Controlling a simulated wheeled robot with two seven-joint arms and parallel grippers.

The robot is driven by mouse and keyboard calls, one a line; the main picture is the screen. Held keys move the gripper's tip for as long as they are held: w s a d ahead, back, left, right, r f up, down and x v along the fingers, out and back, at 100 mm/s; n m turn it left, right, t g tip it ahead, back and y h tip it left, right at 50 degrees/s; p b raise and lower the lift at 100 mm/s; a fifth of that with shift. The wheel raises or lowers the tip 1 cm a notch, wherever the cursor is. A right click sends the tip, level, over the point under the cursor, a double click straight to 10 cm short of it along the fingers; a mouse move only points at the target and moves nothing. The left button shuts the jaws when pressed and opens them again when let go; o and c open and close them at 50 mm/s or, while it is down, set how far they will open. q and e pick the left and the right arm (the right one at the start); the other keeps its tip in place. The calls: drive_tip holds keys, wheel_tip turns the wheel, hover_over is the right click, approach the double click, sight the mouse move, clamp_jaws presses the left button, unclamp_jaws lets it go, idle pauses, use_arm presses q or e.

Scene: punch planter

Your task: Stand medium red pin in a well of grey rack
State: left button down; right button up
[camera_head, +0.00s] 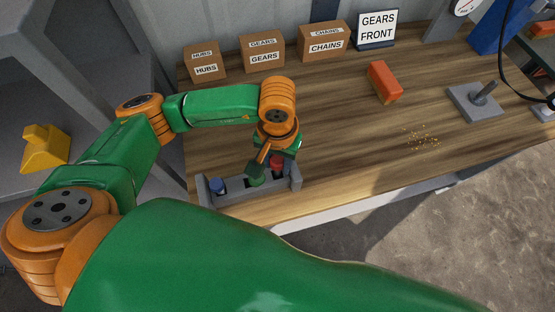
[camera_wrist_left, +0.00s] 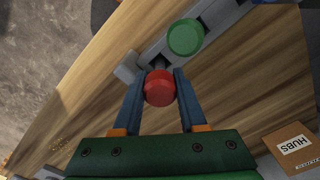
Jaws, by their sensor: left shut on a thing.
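The grey rack (camera_head: 297,180) lies near the front left edge of the table; its end block also shows in the left wrist view (camera_wrist_left: 127,68). A red pin (camera_wrist_left: 159,88) is between the fingers of my left gripper (camera_wrist_left: 160,84), which is shut on it. In the head view the red pin (camera_head: 277,161) is at the right end of the rack, partly hidden by my gripper. I cannot tell whether its foot is inside a well. A green pin (camera_wrist_left: 185,37) stands in the rack beside it, and a blue pin (camera_head: 218,186) is at the left end. My right gripper is out of view.
Cardboard boxes labelled hubs (camera_head: 205,64), gears (camera_head: 262,54) and chains (camera_head: 324,42) stand at the back. An orange-red block (camera_head: 384,83) and a grey base with a post (camera_head: 476,102) are to the right. The table's middle is mostly clear, with small yellow bits (camera_head: 422,138).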

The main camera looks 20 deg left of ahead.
use_arm(q)
drive_tip(key=shift+c, duration=1.9)
unclamp_jaws()
wheel_tip(320, 180, up, 7)
drive_tip(key=shift+b, duration=0.4)
